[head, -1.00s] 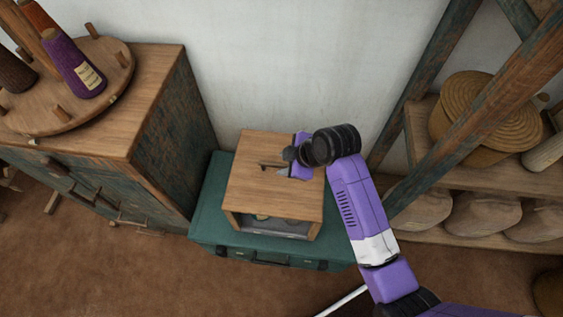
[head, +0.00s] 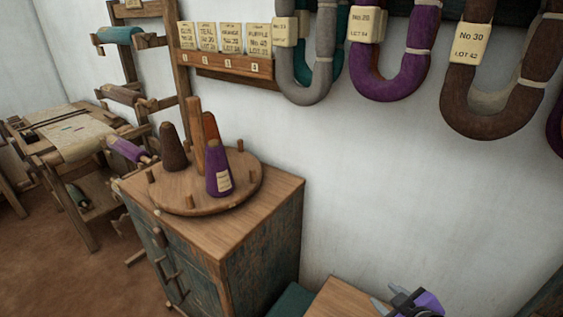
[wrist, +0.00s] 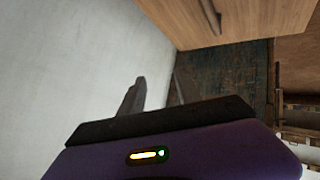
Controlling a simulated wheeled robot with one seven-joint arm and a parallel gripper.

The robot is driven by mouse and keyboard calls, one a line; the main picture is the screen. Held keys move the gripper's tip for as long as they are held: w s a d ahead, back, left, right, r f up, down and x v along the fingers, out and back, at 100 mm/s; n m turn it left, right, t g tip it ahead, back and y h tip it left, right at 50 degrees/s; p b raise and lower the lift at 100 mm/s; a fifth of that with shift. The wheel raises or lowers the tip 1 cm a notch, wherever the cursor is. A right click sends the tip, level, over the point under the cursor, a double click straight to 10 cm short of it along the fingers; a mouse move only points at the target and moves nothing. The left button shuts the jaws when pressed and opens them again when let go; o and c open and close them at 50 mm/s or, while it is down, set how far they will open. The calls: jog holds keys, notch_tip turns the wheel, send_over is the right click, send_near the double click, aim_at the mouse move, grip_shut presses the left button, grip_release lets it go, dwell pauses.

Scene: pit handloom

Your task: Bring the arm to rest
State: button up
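My gripper (head: 379,296) is at the bottom right edge of the head view, above or beside a wooden box top (head: 343,300). Its two fingers look apart, with nothing seen between them. Most of my arm is out of the head view. In the wrist view a dark grey finger (wrist: 134,97) shows against the pale wall, and a wooden top with a slot or handle (wrist: 235,20) lies beyond it. I see nothing held.
A cabinet (head: 255,215) stands left of my gripper, with a round peg board (head: 180,202) bearing several yarn cones, including a purple cone (head: 218,180). Hanks hang on the wall above, including a grey hank (head: 305,90). A loom (head: 85,135) is far left. Bare wall (head: 400,200) lies behind.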

jog(key=s+a+r+m+t, duration=0.1)
jog(key=s+r+m, duration=0.1)
jog(key=s, duration=1)
jog(key=s+a+r+m+t, duration=0.2)
jog(key=s+r, duration=0.1)
jog(key=s, duration=0.9)
jog(key=s+a+r+m+t, duration=0.1)
jog(key=s+r+m, duration=0.2)
jog(key=s, duration=0.9)
jog(key=shift+a+t+h, duration=0.3)
jog(key=shift+a+h, duration=0.1)
